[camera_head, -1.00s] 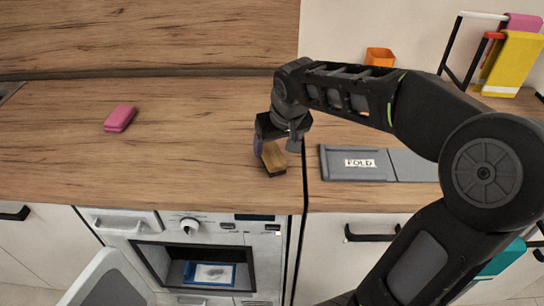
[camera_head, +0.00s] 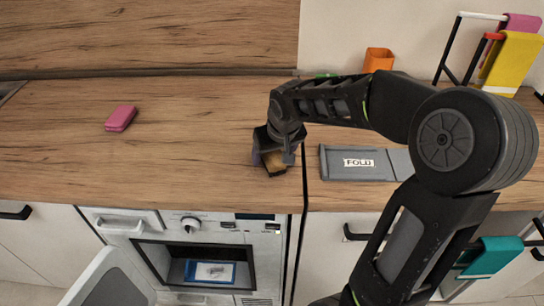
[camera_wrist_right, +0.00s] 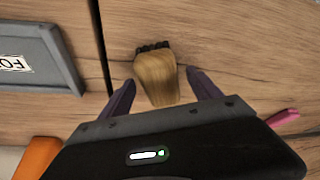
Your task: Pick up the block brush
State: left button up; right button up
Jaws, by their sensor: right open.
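The block brush (camera_head: 274,164) has a wooden body and lies on the oak worktop near its front edge. In the right wrist view the brush (camera_wrist_right: 157,78) shows dark bristles at its far end. My right gripper (camera_head: 273,158) is over the brush, pointing down. In the wrist view its fingers (camera_wrist_right: 160,95) stand open, one on each side of the wooden body, with a gap to each side. The gripper hides part of the brush in the head view. My left gripper is not in view.
A pink sponge-like block (camera_head: 121,118) lies to the left. A grey tray marked FOLD (camera_head: 345,174) lies close on the right, past a dark seam. An open appliance (camera_head: 205,250) is below.

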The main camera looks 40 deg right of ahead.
aim_at(273, 153)
jog(key=shift+c, duration=0.4)
grip_shut()
dwell(0.4)
jog(key=shift+r, duration=0.15)
notch_tip(273, 153, up, 10)
jog(key=shift+f+b, duration=0.1)
jog(key=shift+b, duration=0.2)
dwell(0.9)
